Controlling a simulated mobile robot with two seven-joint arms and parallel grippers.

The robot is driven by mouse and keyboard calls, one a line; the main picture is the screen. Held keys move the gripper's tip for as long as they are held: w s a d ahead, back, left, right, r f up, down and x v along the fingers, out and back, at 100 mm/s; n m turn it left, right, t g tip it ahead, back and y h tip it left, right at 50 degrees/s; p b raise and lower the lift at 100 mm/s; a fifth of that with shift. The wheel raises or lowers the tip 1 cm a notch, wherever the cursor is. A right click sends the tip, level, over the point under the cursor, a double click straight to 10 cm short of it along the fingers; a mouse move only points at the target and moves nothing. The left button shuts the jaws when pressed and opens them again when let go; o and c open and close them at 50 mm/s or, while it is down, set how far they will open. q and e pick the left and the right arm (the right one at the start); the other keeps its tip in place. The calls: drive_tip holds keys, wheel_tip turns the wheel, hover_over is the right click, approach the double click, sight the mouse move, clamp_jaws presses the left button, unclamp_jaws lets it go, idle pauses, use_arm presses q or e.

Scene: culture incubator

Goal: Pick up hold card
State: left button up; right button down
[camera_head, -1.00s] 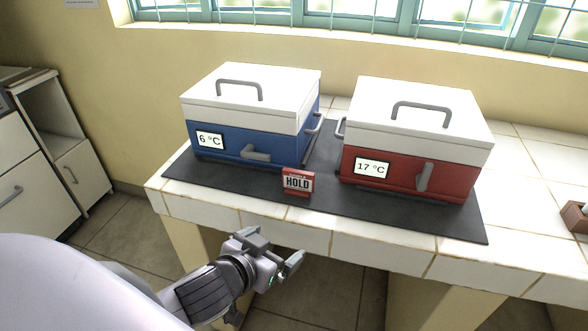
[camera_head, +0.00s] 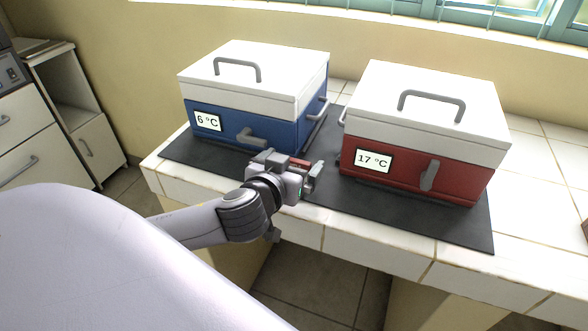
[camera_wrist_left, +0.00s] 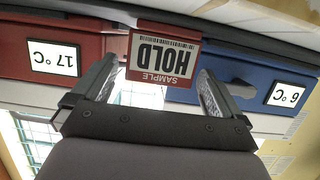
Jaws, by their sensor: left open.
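The hold card (camera_wrist_left: 162,55) is a red and white card reading "SAMPLE HOLD". In the left wrist view it appears upside down, between the open fingers of my left gripper (camera_wrist_left: 155,95). Neither finger clearly touches it. In the head view my left gripper (camera_head: 297,176) is over the front edge of the dark mat, between the two boxes. It hides most of the card, and only a small red part of the card (camera_head: 300,162) shows behind it. My right gripper is not in view.
A blue box (camera_head: 280,132) with a white lid reads 6 °C on the left. A red box (camera_head: 400,178) reads 17 °C on the right. Both stand on the dark mat (camera_head: 440,225) on a white tiled counter (camera_head: 345,238). Side handles jut into the gap between them.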

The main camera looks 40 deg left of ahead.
use_arm(q)
drive_tip(key=shift+w+a+f, duration=0.1)
drive_tip(key=shift+w+f, duration=0.1)
drive_tip(key=shift+w, duration=0.3)
drive_tip(key=c, duration=1)
drive_tip(key=shift+o, duration=0.2)
